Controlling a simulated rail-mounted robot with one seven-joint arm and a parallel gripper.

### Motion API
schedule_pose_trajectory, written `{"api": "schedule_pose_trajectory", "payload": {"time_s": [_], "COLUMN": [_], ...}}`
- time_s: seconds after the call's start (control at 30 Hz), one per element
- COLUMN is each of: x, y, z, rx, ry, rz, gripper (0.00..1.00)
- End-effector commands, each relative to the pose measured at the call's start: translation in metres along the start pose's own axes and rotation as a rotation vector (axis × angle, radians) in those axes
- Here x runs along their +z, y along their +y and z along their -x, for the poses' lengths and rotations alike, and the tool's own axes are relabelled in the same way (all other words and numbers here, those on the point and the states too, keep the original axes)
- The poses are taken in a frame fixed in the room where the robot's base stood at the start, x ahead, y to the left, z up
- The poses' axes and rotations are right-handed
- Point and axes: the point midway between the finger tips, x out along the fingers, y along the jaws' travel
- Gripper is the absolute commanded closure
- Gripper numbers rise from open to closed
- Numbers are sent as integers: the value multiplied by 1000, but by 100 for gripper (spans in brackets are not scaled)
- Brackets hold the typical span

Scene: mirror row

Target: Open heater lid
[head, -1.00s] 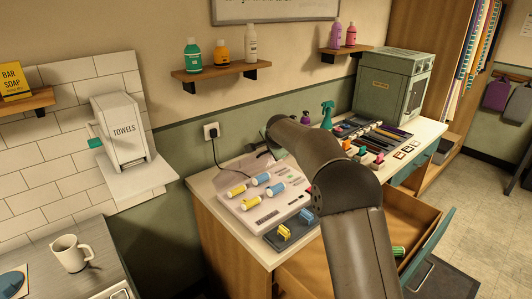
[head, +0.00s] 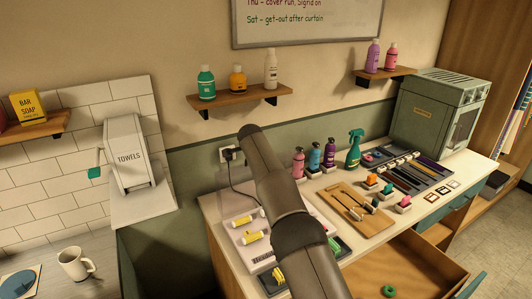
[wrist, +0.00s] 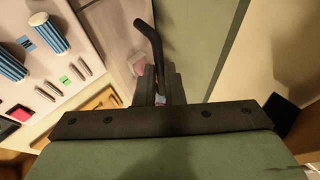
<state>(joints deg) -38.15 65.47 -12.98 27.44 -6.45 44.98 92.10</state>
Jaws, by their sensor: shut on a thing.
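The roller heater (head: 236,232) is a pale box on the counter in the head view, with yellow rollers showing on its left side. My arm crosses in front of it and hides the rest, along with my gripper. The wrist view shows its pale top (wrist: 92,45) with blue rollers at the left. In that view my gripper (wrist: 159,80) is shut on a dark bent handle (wrist: 146,35), which rises from between the fingers. A brownish, see-through-looking panel lies beside the handle; I cannot tell how far the lid is raised.
Pump bottles (head: 314,156) and a teal spray bottle (head: 354,148) stand behind on the counter. A wooden board (head: 340,198) with tools lies right of the heater. An open drawer (head: 405,268) juts out in front. The green cabinet oven (head: 435,110) stands at the far right.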

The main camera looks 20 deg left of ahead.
Motion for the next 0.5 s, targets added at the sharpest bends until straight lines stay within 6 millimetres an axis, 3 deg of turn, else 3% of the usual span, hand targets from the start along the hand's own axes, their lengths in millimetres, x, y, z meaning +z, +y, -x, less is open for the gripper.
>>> {"api": "schedule_pose_trajectory", "payload": {"time_s": [0.5], "x": [4], "y": [-10], "z": [4], "rx": [-13], "ry": [6], "rz": [0], "gripper": [100]}}
